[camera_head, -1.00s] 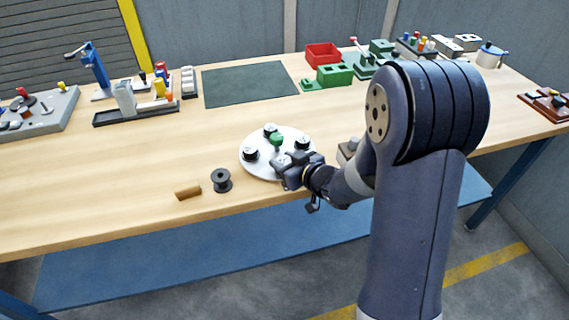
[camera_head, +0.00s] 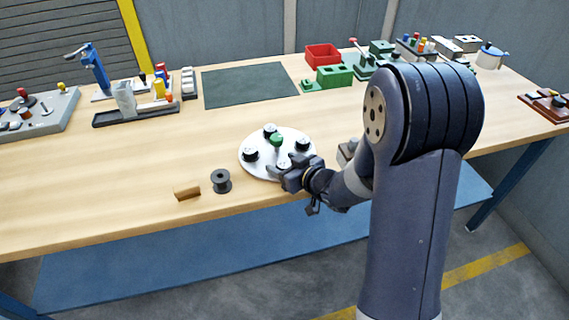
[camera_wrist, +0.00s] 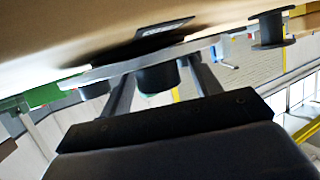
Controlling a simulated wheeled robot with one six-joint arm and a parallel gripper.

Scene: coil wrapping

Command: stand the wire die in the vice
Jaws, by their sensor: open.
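A white round plate (camera_head: 252,168) near the front edge carries several black round pieces, one of them at its left (camera_head: 250,154), and a green-topped post (camera_head: 277,142). I cannot tell which piece is the wire die. My gripper (camera_head: 284,178) is open at the plate's front right rim, low over the bench. In the wrist view, my two fingers (camera_wrist: 160,85) stand apart with a dark round piece (camera_wrist: 156,78) between them in the picture; contact is not clear. A grey block (camera_head: 346,152), possibly the vice, is partly hidden behind my arm.
A dark green mat (camera_head: 248,84), a red bin (camera_head: 322,55) and a green block (camera_head: 334,75) stand further back. The bench's left middle is clear.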

